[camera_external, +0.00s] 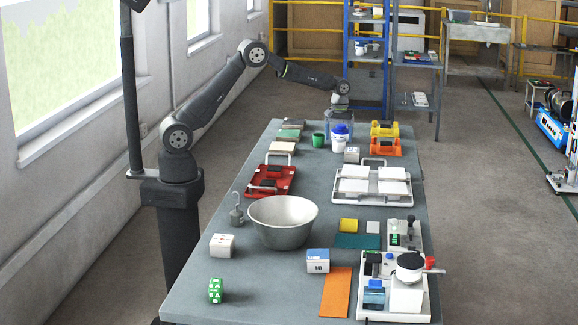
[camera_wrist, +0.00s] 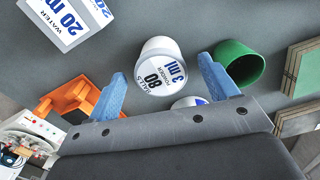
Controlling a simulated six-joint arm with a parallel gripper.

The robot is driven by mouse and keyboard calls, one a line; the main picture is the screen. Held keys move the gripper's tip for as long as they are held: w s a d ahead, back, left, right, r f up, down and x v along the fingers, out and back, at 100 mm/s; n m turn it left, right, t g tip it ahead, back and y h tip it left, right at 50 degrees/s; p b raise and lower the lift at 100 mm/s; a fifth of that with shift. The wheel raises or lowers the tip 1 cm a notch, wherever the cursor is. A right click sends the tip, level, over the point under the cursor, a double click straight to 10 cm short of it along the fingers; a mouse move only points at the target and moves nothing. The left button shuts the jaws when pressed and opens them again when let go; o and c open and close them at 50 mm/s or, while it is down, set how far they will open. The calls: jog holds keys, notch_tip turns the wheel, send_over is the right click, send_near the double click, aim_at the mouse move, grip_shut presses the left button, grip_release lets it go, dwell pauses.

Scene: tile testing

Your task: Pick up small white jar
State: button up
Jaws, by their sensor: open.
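A green cup (camera_external: 318,140) is close on the left; it shows right of the jar in the wrist view (camera_wrist: 240,62). Orange (camera_external: 385,147) and yellow holders are to the right. A metal bowl (camera_external: 283,240) is nearer.

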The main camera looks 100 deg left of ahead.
aim_at(339, 138)
notch_tip(339, 138, down, 4)
jog(key=shift+f, duration=0.1)
jog(key=shift+c, duration=0.5)
jog(key=c, duration=1)
jog(key=shift+c, duration=0.2)
